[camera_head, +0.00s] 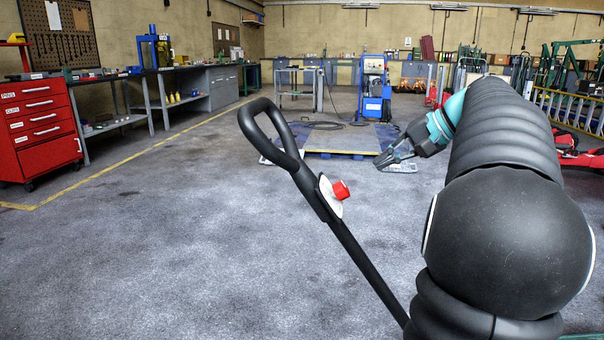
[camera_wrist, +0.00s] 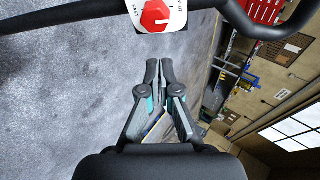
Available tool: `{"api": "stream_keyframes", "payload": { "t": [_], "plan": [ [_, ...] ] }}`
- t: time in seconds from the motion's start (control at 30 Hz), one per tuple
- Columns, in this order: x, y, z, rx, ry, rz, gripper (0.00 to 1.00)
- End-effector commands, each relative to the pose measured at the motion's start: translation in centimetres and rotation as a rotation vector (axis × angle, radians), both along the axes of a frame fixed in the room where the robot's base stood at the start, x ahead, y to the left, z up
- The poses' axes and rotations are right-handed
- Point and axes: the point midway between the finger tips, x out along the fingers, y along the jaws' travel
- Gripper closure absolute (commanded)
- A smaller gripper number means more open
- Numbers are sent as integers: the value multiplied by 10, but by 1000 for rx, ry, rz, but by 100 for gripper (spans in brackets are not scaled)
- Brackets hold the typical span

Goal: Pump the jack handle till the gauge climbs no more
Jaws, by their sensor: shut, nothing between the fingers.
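The black jack handle (camera_head: 345,240) rises from the lower middle of the head view, tilted up to the left, with a closed loop grip at its top. A red knob (camera_head: 340,190) on a white plate sits below the loop. In the wrist view the black handle tube (camera_wrist: 75,14) crosses the top, with the red knob (camera_wrist: 156,15) on its plate beside the word "FAST". My gripper (camera_head: 385,160) is shut and empty, to the right of the handle and apart from it. Its fingertips (camera_wrist: 160,66) point toward the knob plate in the wrist view. The jack body and gauge are not identifiable.
A red drawer cabinet (camera_head: 38,128) and workbenches (camera_head: 190,92) line the left. A blue machine (camera_head: 373,90) and a low blue-edged platform (camera_head: 340,142) stand behind the handle. Red equipment (camera_head: 575,150) is at the right edge. The grey floor at left is clear.

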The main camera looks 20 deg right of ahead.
Motion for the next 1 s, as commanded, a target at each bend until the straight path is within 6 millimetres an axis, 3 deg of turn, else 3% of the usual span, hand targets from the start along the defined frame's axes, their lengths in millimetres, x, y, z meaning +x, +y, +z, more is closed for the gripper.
{"api": "stream_keyframes", "payload": {
  "t": [0.03, 0.1, 0.2, 0.7, 1.0],
  "plan": [
    [1, 9, 21, 8, -40, 38, 100],
    [0, 21, 40, 29, -76, 85, 100],
    [-3, 32, 46, 61, -90, 132, 100],
    [-4, 39, 44, 67, -85, 156, 100],
    [21, 62, 20, 67, -84, 156, 100]
  ]
}}
